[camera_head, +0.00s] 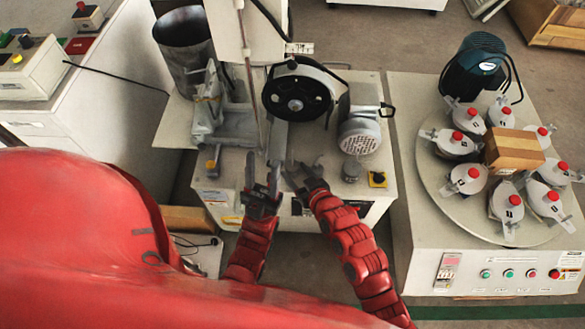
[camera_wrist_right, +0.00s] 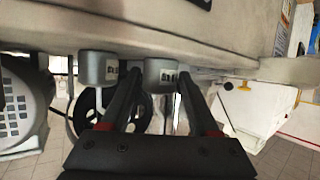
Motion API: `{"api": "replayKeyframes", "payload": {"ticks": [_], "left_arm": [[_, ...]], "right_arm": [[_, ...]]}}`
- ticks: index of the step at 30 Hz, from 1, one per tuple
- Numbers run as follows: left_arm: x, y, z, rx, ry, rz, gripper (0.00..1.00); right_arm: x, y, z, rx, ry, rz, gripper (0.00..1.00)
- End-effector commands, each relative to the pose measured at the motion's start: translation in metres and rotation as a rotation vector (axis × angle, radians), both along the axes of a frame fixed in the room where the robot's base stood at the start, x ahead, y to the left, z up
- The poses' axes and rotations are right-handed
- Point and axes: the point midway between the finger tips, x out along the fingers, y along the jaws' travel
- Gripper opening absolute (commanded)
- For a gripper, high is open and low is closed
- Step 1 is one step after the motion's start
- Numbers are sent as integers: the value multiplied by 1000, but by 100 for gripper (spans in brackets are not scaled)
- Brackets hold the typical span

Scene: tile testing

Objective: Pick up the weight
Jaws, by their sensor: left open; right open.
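Two small grey cylindrical weights with labels show in the right wrist view. One weight (camera_wrist_right: 161,72) appears between the fingertips of my right gripper (camera_wrist_right: 158,80), with a gap to each finger; whether it is fully between them in depth I cannot tell. The other weight (camera_wrist_right: 98,68) is just left of the fingers. In the head view one grey weight (camera_head: 351,170) stands on the machine bench's front edge, right of my right gripper (camera_head: 305,170); the other is not clear there. My right gripper is open. My left gripper (camera_head: 262,176) is open and empty beside it.
The machine bench (camera_head: 235,185) carries a dark wheel (camera_head: 298,92), a motor (camera_head: 360,130) and a yellow-edged switch (camera_head: 377,179). A round turntable (camera_head: 450,200) with several red-knobbed holders stands at the right. A metal bin (camera_head: 185,45) is at the back left.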

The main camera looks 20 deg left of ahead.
Motion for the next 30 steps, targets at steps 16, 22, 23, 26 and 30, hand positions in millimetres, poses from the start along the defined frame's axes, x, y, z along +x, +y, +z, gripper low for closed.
{"api": "replayKeyframes", "payload": {"ticks": [16,22,23,26,30], "left_arm": [[0,0,-1,0,0,0,45],[0,0,-1,0,0,0,45],[0,0,-1,0,0,0,45],[0,0,-1,0,0,0,45],[0,0,-1,0,0,0,45]], "right_arm": [[4,5,-3,0,1,0,13],[4,5,-3,0,1,0,0],[4,5,-3,0,1,0,0],[4,5,-3,1,1,0,0],[4,5,-2,1,1,0,0]]}}
